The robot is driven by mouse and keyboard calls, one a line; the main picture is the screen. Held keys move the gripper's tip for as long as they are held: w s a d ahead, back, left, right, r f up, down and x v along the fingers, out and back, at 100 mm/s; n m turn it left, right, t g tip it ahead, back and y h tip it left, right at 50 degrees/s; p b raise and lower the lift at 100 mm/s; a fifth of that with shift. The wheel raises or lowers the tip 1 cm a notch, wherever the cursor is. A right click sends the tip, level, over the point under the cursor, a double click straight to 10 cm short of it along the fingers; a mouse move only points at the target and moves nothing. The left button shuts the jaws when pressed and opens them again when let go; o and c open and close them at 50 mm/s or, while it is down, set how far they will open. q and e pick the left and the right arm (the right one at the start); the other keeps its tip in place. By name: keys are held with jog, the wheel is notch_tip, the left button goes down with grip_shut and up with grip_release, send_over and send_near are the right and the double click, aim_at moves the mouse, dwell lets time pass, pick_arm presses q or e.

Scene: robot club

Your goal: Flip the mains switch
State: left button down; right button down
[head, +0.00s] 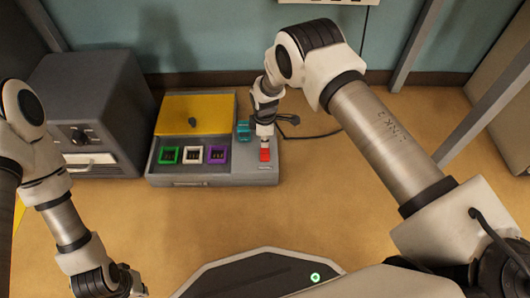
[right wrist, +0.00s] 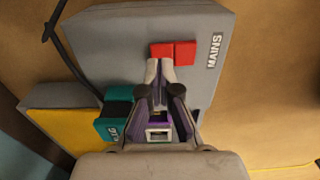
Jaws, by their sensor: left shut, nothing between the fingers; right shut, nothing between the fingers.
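The mains switch (head: 264,155) is a small red rocker at the front right of a grey control box (head: 205,179). In the right wrist view the red switch (right wrist: 172,53) shows two halves, beside a "MAINS" label (right wrist: 214,50). Which way it is tipped I cannot tell. My right gripper (head: 265,138) is shut and empty, pointing down at the switch. In the right wrist view its fingertips (right wrist: 160,65) are at the near edge of the switch's left half; contact is unclear. My left gripper (head: 134,284) is shut and empty at the lower left, away from the box.
The box has a yellow panel (head: 196,113), green, white and purple framed sockets (head: 192,155) and a teal block (head: 243,131). A black cable (head: 315,136) runs from its right. A dark grey cabinet (head: 88,112) stands on the left. The tabletop in front is clear.

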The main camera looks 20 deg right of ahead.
jog(key=shift+f+b, duration=0.75)
jog(key=shift+f, duration=0.45)
dwell(0.6)
notch_tip(320, 180, up, 7)
jog(key=p, duration=0.6)
jog(key=shift+r+p, duration=0.15)
jog(key=shift+p, duration=0.15)
